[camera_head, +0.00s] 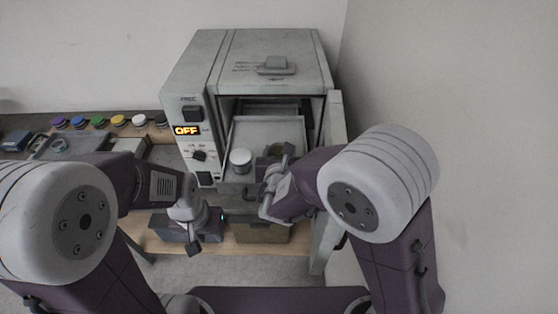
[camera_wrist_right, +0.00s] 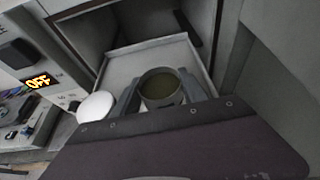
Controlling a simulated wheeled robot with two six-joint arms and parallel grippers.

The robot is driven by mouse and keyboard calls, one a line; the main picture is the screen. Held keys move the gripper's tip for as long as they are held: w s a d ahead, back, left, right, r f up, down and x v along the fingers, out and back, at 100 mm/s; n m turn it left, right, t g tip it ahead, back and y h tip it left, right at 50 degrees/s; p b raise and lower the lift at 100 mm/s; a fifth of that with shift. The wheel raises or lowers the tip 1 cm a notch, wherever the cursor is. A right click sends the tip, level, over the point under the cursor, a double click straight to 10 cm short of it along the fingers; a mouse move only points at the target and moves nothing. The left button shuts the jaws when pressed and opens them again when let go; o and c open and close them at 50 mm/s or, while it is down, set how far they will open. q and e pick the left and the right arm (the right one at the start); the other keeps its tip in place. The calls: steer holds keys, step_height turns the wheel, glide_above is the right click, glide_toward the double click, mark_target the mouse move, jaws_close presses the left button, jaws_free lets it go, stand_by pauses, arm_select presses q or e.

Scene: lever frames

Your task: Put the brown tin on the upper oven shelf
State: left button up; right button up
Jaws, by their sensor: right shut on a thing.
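The brown tin (camera_wrist_right: 161,86) is an open round tin with an olive-brown inside. My right gripper (camera_wrist_right: 160,92) is shut on it, with one grey finger on each side. In the head view, the tin (camera_head: 273,151) is partly hidden by my right gripper (camera_head: 272,164). The tin is over or on the front part of a grey pulled-out oven shelf (camera_head: 262,131); I cannot tell whether it touches. My left gripper (camera_head: 192,246) points down in front of the oven, away from the tin; its opening does not show clearly.
The oven (camera_head: 270,58) has its door (camera_head: 334,125) open on the right. A white-lidded tin (camera_head: 240,158) stands at the shelf's front left. The panel display (camera_head: 187,130) reads OFF. Several coloured lids (camera_head: 98,121) line the bench at left. A brown box (camera_head: 262,232) sits below the oven.

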step_height(320, 180, down, 3)
steer(key=shift+s+d+f, duration=0.1)
steer(key=shift+d, duration=0.05)
steer(key=shift+f, duration=0.2)
steer(key=shift+f, duration=0.15)
steer(key=o, duration=1.4)
